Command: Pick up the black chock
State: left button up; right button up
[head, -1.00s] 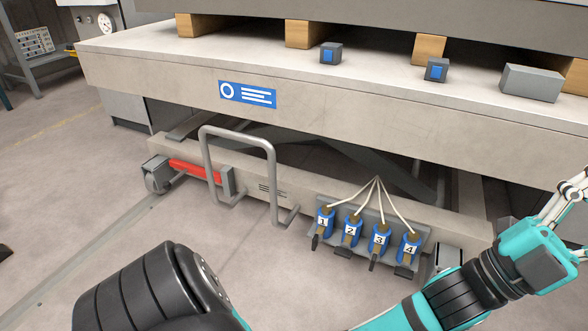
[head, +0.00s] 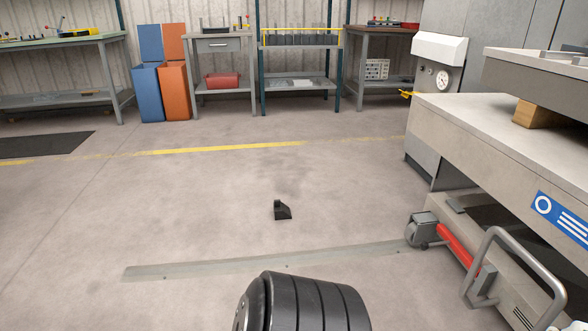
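The black chock (head: 283,210) is a small dark wedge. It lies on the concrete floor near the middle of the head view, beyond a flat grey floor strip. Nothing touches it or covers it. Part of my own arm shows at the bottom centre, short of the strip and well apart from the chock. Neither of my grippers is in view.
The floor around the chock is clear. The grey floor strip (head: 270,262) runs across in front of it. At the right stands the lift table (head: 470,135) with a wheel, a red bar and a tubular handle (head: 505,262). Benches, bins (head: 175,92) and a rack line the back wall.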

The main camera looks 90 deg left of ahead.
aim_at(282, 211)
jog(key=u, duration=2.65)
jog(key=k+l+u, duration=0.15)
jog(key=l, duration=0.25)
jog(key=k+l+u, duration=0.15)
jog(key=l, duration=0.25)
jog(key=k+l+u, duration=0.1)
jog(key=l, duration=0.3)
jog(key=i+j, duration=0.2)
jog(key=j, duration=0.25)
